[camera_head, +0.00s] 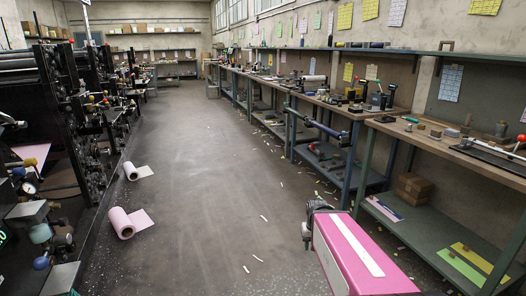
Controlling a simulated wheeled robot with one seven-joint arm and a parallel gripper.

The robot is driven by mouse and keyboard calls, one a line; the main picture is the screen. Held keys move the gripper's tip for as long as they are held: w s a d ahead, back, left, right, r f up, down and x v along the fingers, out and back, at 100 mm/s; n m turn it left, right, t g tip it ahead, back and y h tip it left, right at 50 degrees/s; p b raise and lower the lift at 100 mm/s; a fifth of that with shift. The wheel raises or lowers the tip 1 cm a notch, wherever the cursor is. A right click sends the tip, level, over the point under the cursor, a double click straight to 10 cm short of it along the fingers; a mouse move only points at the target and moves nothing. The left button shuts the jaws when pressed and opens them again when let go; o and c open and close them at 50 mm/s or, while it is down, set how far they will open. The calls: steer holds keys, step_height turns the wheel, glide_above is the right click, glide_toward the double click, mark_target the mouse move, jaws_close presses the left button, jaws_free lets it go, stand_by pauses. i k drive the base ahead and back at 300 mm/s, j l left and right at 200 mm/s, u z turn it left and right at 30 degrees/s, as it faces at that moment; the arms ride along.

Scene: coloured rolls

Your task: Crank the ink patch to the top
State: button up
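I cannot make out an ink patch in this view. A pair of long horizontal rollers (319,123) with blue, green and purple ends sticks out at the front of the right-hand workbench. I cannot tell whether a crank belongs to them. No patch of ink shows clearly on these. No gripper fingers can be made out.
Two partly unrolled rolls, one pink (122,223) and one white (131,172), lie on the floor beside the left presses. The middle aisle (205,170) is open, with paper scraps scattered along it. A long workbench (450,155) with tools lines the right wall.

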mark_target(321, 78)
steer(key=i+u, duration=0.15)
steer(key=i, duration=3.45)
